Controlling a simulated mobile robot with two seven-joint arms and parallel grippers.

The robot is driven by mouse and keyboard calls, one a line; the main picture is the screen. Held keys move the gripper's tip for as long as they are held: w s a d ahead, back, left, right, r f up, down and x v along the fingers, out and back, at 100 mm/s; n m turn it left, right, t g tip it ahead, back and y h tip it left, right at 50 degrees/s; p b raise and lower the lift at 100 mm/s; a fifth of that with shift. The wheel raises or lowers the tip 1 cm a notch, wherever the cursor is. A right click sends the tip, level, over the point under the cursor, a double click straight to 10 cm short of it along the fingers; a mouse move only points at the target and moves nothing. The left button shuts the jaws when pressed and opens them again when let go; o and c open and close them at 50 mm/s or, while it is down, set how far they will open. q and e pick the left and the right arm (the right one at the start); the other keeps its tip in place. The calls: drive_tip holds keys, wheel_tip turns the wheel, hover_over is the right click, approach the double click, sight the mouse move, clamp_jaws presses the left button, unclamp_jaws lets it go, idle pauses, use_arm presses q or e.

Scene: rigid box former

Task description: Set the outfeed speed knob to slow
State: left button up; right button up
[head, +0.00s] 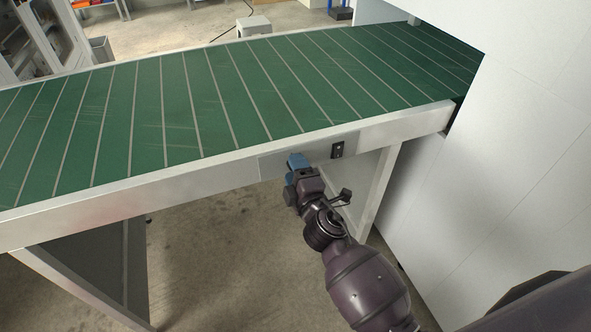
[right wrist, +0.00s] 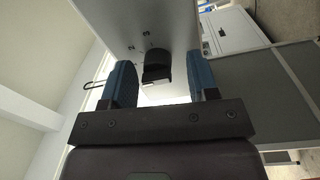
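The outfeed speed knob is a black knob (right wrist: 157,66) on a grey panel in the right wrist view, with small dark marks beside it. My right gripper (right wrist: 160,80) has its two blue fingers apart, one on each side of the knob in that view, with visible gaps. Whether the fingertips reach around the knob or stop short of it, I cannot tell. In the head view my right gripper (head: 297,161) is at the panel (head: 272,164) on the conveyor's front rail and hides the knob. My left gripper is not in view.
A black switch plate (head: 337,150) sits just right of my gripper on the same rail. The green conveyor belt (head: 200,95) runs behind the rail into a white housing (head: 510,150) at right. A support leg (head: 375,190) stands below. Open floor (head: 225,260) lies beneath.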

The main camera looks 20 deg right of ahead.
drive_tip(key=shift+s, duration=0.1)
drive_tip(key=s, duration=1)
drive_tip(key=shift+s+d+f+b, duration=0.2)
drive_tip(key=shift+s+b, duration=0.15)
drive_tip(key=shift+b, duration=0.05)
idle(0.3)
drive_tip(key=s+d+f+m+g, duration=0.3)
drive_tip(key=s+d+f+m, duration=0.2)
drive_tip(key=s+f+m, duration=0.2)
drive_tip(key=s+d+f+m+g+p, duration=0.1)
drive_tip(key=s+d+f+m+g, duration=0.3)
drive_tip(key=s+f+m, duration=0.3)
drive_tip(key=shift+s+d+m+g+h, duration=0.3)
drive_tip(key=shift+s+d+m, duration=0.2)
drive_tip(key=shift+s+m, duration=0.5)
drive_tip(key=shift+s, duration=0.15)
